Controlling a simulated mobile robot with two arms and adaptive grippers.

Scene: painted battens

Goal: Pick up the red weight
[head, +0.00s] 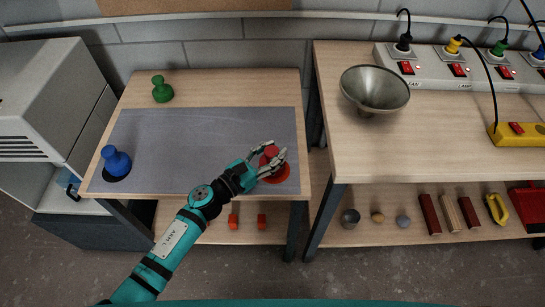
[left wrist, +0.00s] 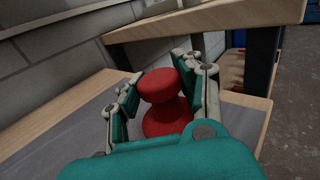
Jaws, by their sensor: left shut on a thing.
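The red weight (head: 270,153) stands at the right side of the grey mat (head: 200,140) on the left table. My left gripper (head: 272,160) reaches it from the front left and is shut on it. In the left wrist view the red weight (left wrist: 160,87) sits between the two fingers of my left gripper (left wrist: 160,95), with its knob and wider lower part showing. The gripper hides part of its base. A red disc shape (head: 276,174) shows under it on the mat. I cannot tell whether the weight touches the mat. My right gripper is not in view.
A blue weight (head: 117,162) stands at the mat's left edge on a dark disc. A green weight (head: 161,89) stands on bare wood behind the mat. The right table (head: 440,150) holds a metal bowl (head: 375,88) and power strips (head: 460,66). The mat's middle is clear.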

